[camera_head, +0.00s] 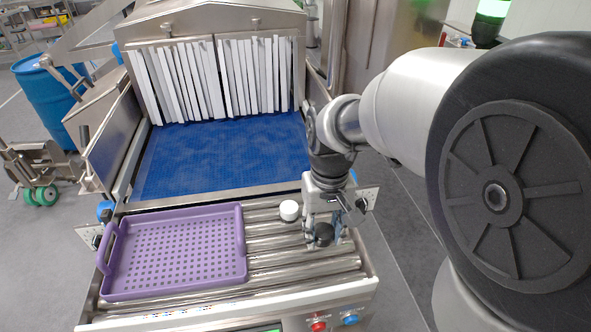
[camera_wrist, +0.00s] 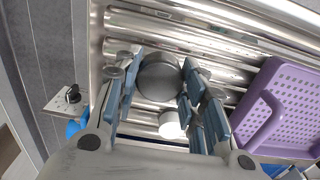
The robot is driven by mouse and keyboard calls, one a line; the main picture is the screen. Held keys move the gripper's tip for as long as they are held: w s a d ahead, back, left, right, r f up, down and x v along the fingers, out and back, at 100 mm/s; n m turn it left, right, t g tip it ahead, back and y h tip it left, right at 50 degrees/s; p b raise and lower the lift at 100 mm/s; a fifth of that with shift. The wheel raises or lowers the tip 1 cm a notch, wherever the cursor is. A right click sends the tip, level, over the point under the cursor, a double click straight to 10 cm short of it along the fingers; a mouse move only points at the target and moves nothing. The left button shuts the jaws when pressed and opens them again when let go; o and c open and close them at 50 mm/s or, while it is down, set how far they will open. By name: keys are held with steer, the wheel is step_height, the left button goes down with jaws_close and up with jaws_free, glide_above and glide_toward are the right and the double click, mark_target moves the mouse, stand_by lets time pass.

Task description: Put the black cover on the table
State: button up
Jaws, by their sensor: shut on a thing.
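The black cover (camera_head: 324,235) is a short dark round piece at the right side of the steel roller table (camera_head: 285,264). My gripper (camera_head: 322,240) points down over it and is shut on it, with a finger on each side. In the wrist view the cover (camera_wrist: 158,75) shows its grey round top between the blue finger pads of my gripper (camera_wrist: 157,88). The rollers lie right below it; I cannot tell whether the cover touches them.
A small white cylinder (camera_head: 289,210) stands on the rollers close to my gripper. A purple perforated tray (camera_head: 240,245) fills the left of the roller table. Behind is a blue conveyor belt (camera_head: 220,155) with white strip curtains (camera_head: 255,75). The front-right rollers are clear.

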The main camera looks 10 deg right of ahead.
mark_target(320, 254)
step_height(320, 254, down, 6)
steer(key=shift+r+b, duration=0.15)
steer(key=shift+b, duration=0.8)
steer(key=o, duration=1.3)
steer(key=shift+c, duration=0.2)
